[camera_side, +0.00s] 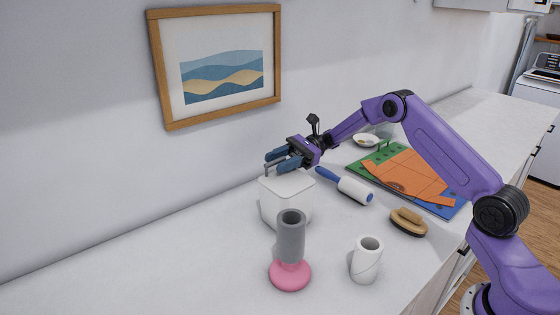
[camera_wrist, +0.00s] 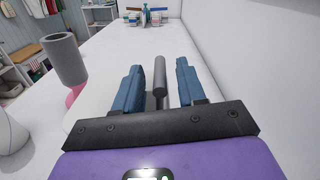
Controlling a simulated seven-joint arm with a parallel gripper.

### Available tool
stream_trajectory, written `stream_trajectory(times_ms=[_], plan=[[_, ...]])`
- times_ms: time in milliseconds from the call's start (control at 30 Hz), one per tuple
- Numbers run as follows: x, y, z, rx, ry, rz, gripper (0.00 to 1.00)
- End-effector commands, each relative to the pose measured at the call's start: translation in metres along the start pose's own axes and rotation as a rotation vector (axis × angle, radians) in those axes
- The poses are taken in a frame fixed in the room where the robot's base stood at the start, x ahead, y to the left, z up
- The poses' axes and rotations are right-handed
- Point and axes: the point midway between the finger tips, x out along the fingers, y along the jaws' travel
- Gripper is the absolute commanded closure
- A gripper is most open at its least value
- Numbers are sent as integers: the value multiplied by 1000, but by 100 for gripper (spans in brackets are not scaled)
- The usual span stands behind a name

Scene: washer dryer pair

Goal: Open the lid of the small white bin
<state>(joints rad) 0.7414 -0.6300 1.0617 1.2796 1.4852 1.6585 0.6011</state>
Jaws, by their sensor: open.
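The small white bin (camera_side: 285,203) stands on the counter near the wall, and its lid looks closed. A grey handle (camera_side: 267,169) rises at the lid's left part; most of it is hidden behind my fingers. My gripper (camera_side: 273,160) is just above the lid, its blue fingers pointing left. In the wrist view, my gripper (camera_wrist: 159,68) is open, with the grey handle (camera_wrist: 159,78) between the two fingers. A gap shows on each side of the handle there. The white lid (camera_wrist: 98,100) shows beside the left finger.
A grey cup on a pink base (camera_side: 290,262) stands close in front of the bin. A white cup (camera_side: 366,259), a lint roller (camera_side: 346,187), a brush (camera_side: 408,222) and a board with orange cloth (camera_side: 400,175) lie to the right. The wall (camera_side: 90,180) is behind.

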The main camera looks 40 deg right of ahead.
Motion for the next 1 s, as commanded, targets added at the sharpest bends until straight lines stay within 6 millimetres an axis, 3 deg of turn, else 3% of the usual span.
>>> stream_trajectory(times_ms=[267,400,733,1000], plan=[[1,0,0,-1,0,0,60],[1,0,0,-1,0,0,100],[1,0,2,-2,1,0,100],[1,3,16,-2,1,1,100]])
